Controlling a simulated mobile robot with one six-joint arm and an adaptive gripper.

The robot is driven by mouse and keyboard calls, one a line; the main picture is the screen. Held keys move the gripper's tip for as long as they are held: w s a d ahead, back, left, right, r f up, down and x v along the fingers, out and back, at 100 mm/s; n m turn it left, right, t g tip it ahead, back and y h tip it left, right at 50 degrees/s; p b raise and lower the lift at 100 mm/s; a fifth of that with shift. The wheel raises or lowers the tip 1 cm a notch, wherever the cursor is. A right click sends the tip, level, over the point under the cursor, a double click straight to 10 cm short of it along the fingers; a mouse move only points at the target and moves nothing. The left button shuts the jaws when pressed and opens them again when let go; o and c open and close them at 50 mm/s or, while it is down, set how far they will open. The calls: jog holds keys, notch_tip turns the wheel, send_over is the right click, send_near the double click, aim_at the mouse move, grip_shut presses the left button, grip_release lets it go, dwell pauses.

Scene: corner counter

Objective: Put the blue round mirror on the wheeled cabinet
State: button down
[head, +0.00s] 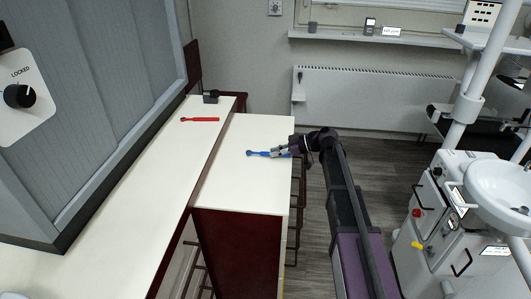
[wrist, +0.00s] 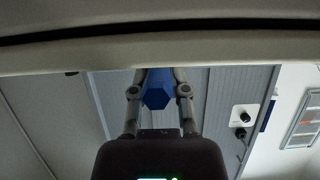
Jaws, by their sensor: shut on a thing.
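The blue round mirror (head: 266,154) is a slim blue tool with a small round head at its left end. It lies over the right part of the white-topped counter (head: 233,185) in the head view; I cannot tell whether it touches the top. My gripper (head: 287,151) reaches in from the right and is shut on its right end. In the wrist view the blue handle (wrist: 157,92) sits between the two fingers (wrist: 158,88). No wheels show clearly, so I cannot be sure which piece is the wheeled cabinet; a white cabinet (head: 438,190) with handles stands at the right.
A red tool (head: 200,120) and a small black object (head: 210,97) lie on the longer counter (head: 130,205) at the left. A white basin (head: 503,188) and pole stand by the white cabinet. Stools line the counter's right side. Dark floor (head: 385,168) lies open between.

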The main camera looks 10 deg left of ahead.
aim_at(263, 152)
jog(key=a, duration=0.4)
jog(key=shift+a+f+b, duration=0.15)
jog(key=shift+f+b, duration=0.1)
jog(key=shift+b, duration=0.05)
jog(key=shift+f, duration=0.15)
jog(key=c, duration=0.6)
grip_release()
jog(key=shift+r, duration=0.2)
jog(key=shift+d+r, duration=0.15)
jog(key=shift+d, duration=0.25)
jog(key=p+v, duration=0.4)
jog(key=v, duration=0.7)
jog(key=shift+d+p, duration=0.1)
jog(key=shift+p, duration=0.2)
